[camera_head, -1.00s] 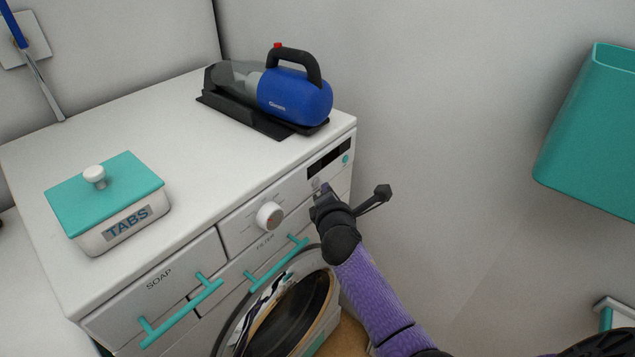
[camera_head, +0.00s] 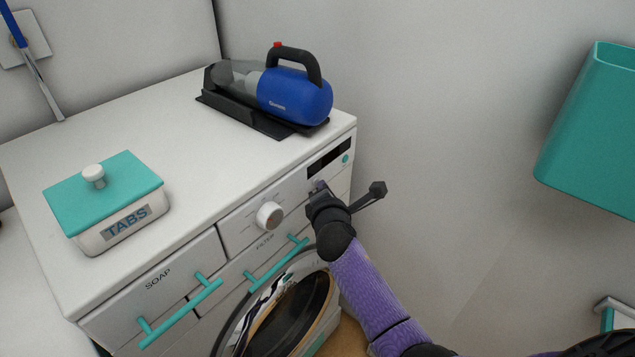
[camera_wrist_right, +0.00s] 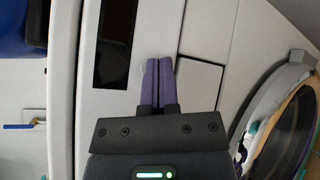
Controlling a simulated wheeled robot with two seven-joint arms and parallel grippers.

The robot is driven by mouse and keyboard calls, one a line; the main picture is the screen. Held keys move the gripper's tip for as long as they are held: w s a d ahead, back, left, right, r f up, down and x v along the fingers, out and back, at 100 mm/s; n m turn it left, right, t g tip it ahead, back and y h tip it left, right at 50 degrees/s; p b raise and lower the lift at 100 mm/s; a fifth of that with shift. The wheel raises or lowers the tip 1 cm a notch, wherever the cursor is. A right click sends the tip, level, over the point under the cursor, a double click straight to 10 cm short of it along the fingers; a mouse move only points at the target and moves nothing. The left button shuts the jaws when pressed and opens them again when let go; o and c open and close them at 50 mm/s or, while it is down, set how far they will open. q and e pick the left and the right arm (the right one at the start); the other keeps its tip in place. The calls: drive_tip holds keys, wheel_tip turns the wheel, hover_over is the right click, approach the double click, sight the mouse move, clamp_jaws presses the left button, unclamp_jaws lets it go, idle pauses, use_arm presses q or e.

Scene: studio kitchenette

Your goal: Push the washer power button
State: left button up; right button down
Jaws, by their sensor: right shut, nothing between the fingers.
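The white washer (camera_head: 230,150) has a front panel with a black display (camera_head: 329,158), also in the right wrist view (camera_wrist_right: 115,45). In the right wrist view the shut fingers (camera_wrist_right: 158,62) partly cover a pale rounded shape on the panel. I cannot tell whether they touch it. My left gripper is not in view.
A white knob (camera_head: 269,215) is left of the gripper. Teal drawer handles (camera_head: 278,264) and the round door (camera_head: 290,310) are below. A blue handheld vacuum (camera_head: 295,95) and a TABS box (camera_head: 105,205) stand on top. A teal bin (camera_head: 590,130) is at right.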

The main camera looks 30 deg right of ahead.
idle(0.3)
drive_tip(key=shift+s+d+r+p, duration=0.15)
drive_tip(key=shift+s+p, duration=0.25)
drive_tip(key=shift+p, duration=0.1)
drive_tip(key=shift+s, duration=0.1)
drive_tip(key=s+d+p, duration=0.2)
drive_tip(key=s+p, duration=0.1)
drive_tip(key=s, duration=0.2)
drive_tip(key=shift+s+d, duration=0.2)
drive_tip(key=shift+s, duration=0.1)
